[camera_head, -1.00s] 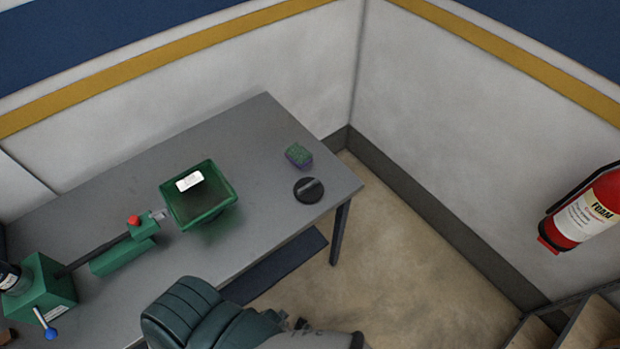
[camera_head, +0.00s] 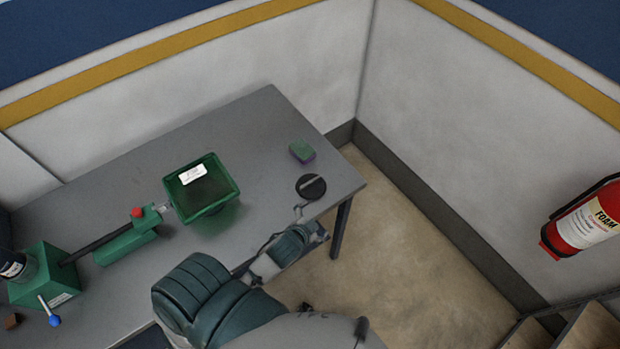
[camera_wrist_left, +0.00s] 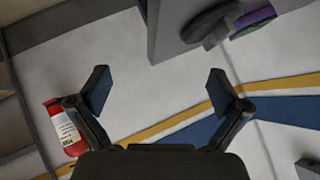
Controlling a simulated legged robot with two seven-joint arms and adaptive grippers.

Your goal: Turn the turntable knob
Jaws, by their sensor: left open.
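The turntable knob is a round black disc with a grey bar-shaped grip (camera_head: 311,187), on the table near its right corner. It also shows at the top of the left wrist view (camera_wrist_left: 208,22), partly cut off by the frame edge. My left gripper (camera_wrist_left: 160,88) is open and empty, with its two fingers spread apart. In the head view it is at the table's front edge, just below and left of the knob, apart from it. In the wrist view the knob lies beyond the fingertips, up and to the right. My right gripper is not in view.
A green and purple sponge (camera_head: 302,150) lies just behind the knob. A fire extinguisher (camera_head: 585,222) hangs on the right wall.

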